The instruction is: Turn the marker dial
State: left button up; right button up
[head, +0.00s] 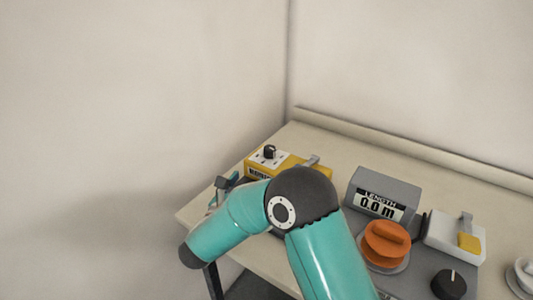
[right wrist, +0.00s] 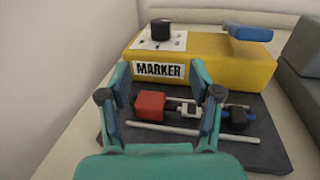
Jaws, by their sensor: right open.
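The marker dial is a black knob (head: 270,152) on a white plate on top of a yellow box (head: 251,161) labelled MARKER, at the table's far left. In the right wrist view the dial (right wrist: 161,28) stands upright at the back left of the yellow box (right wrist: 235,62). My right gripper (head: 224,187) is beside the box's front left in the head view, partly hidden by my arm. In the right wrist view its two fingers (right wrist: 160,98) are spread wide and empty, in front of the MARKER label and apart from the dial. My left gripper is not in view.
A red block (right wrist: 150,106) and a thin rod (right wrist: 190,132) lie on a dark mat (right wrist: 265,150) before the box. A grey LENGTH display (head: 387,184) reads 0.0 m, with an orange knob (head: 386,240) before it. A white unit (head: 452,234) stands to the right.

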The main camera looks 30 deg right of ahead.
aim_at(267, 154)
jog(key=p+x, duration=0.2)
jog(key=x, duration=1.3)
jog(key=shift+d, duration=0.2)
